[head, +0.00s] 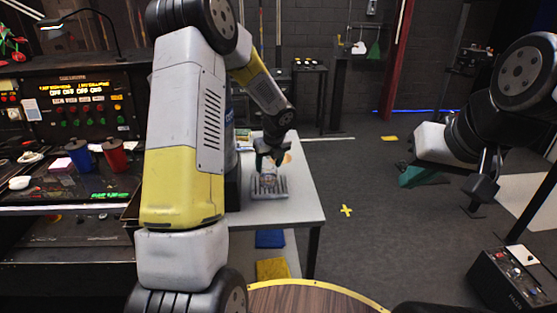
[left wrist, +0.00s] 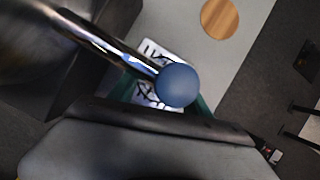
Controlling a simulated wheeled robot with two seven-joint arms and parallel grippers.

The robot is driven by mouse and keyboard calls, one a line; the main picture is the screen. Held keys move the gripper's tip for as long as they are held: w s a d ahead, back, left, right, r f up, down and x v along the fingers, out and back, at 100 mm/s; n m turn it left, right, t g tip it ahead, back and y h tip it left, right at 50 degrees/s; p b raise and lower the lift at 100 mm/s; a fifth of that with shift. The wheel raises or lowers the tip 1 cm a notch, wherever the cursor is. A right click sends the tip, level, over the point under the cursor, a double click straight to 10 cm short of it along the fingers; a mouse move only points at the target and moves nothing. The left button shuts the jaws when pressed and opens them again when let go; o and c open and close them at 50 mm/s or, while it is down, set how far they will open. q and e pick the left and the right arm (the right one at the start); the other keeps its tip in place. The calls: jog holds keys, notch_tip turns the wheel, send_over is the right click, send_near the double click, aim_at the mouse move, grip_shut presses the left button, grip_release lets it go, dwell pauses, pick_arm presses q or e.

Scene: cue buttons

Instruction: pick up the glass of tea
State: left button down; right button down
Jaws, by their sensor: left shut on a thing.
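A blue ball (left wrist: 177,86) on the end of a shiny metal rod covers the space between the fingers. White, black-marked surfaces show around the ball. My right gripper (head: 422,176), teal-fingered, hangs over the floor at the right, away from the table; its jaw opening is unclear.
A round wooden disc (left wrist: 220,18) lies on the table beside the left gripper. A dark column stands left of the tray. A counter at the left holds a blue cup (head: 78,155) and a red cup (head: 115,155). A control box (head: 517,280) stands at the lower right.

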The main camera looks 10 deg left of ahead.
pick_arm(q)
jog(key=shift+r, duration=0.55)
jog(key=shift+s+d, duration=0.2)
jog(key=shift+s, duration=0.05)
jog(key=s+d, duration=0.4)
jog(key=s, duration=0.3)
jog(key=s+d, duration=0.4)
jog(key=s, duration=0.3)
jog(key=shift+s+d, duration=0.35)
jog(key=shift+d, duration=0.05)
jog(key=shift+s, duration=0.1)
dwell(0.5)
